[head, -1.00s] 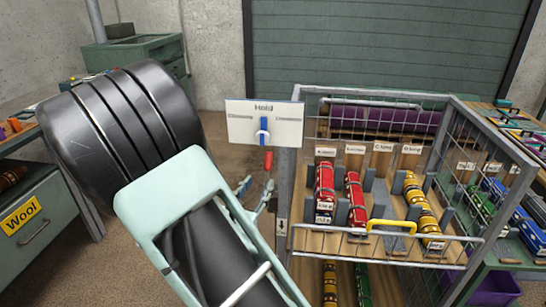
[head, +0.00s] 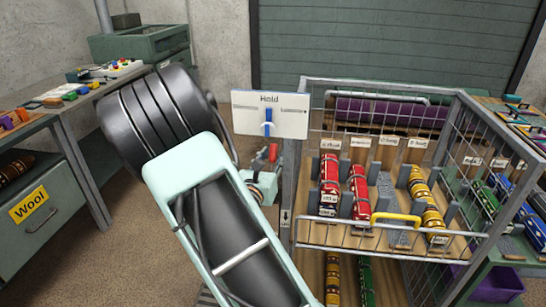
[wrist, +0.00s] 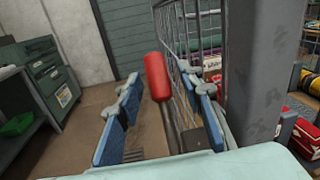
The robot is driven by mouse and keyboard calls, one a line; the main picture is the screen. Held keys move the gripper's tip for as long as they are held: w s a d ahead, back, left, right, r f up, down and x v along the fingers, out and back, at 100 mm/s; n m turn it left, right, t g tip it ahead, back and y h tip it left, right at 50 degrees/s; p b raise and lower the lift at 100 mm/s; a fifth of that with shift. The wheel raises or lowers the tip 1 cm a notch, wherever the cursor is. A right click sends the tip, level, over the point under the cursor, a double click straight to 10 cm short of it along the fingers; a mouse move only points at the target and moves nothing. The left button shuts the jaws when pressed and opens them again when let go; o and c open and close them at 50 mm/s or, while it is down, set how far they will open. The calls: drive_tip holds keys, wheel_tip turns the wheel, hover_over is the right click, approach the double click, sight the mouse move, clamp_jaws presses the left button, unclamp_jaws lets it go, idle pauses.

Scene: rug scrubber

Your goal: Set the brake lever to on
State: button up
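The brake lever shows as a red grip (wrist: 156,77) in the wrist view, standing upright between my gripper's fingers. My gripper (wrist: 163,88) is open, with one blue-padded finger on each side of the red grip and visible gaps to both. In the head view the red grip (head: 272,153) shows small, below the white panel and left of the cart's post. My gripper (head: 262,180) is there too, partly hidden by my own arm. The lever's lower end and pivot are hidden.
A white panel (head: 270,128) reading "Hold" has a blue pointer. The wire-mesh cart (head: 297,180) holds red and yellow rolls and has a grey post close to my gripper's right. A bench with a "Wool" drawer (head: 35,210) stands left. Brown floor is clear between.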

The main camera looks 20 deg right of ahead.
clamp_jaws()
idle(0.3)
